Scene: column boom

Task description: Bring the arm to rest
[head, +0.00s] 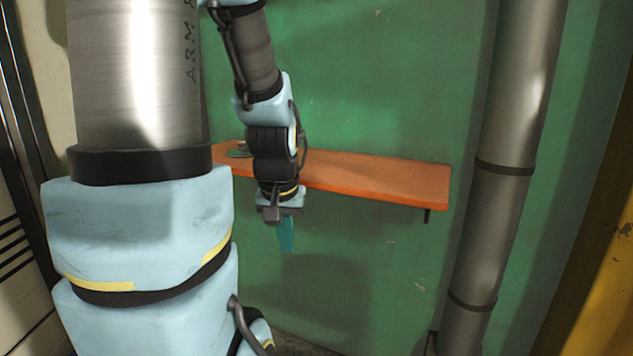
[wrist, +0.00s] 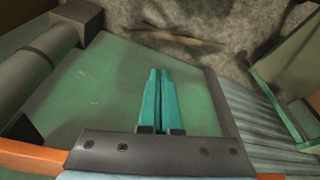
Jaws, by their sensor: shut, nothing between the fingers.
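My gripper (head: 286,236) hangs pointing down in front of the orange shelf (head: 385,181), with its teal fingers below the shelf's front edge in the head view. In the wrist view the two teal fingers of my gripper (wrist: 160,101) lie side by side, shut, with nothing between them. My arm comes down from the top of the head view, and its large upper links fill the left side.
A green wall (head: 390,80) stands behind the shelf. A thick metal pipe (head: 505,170) runs up the wall to the right of the shelf. A small dark round item (head: 238,153) lies at the shelf's left end, partly hidden by my arm. A yellow surface (head: 600,290) is at far right.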

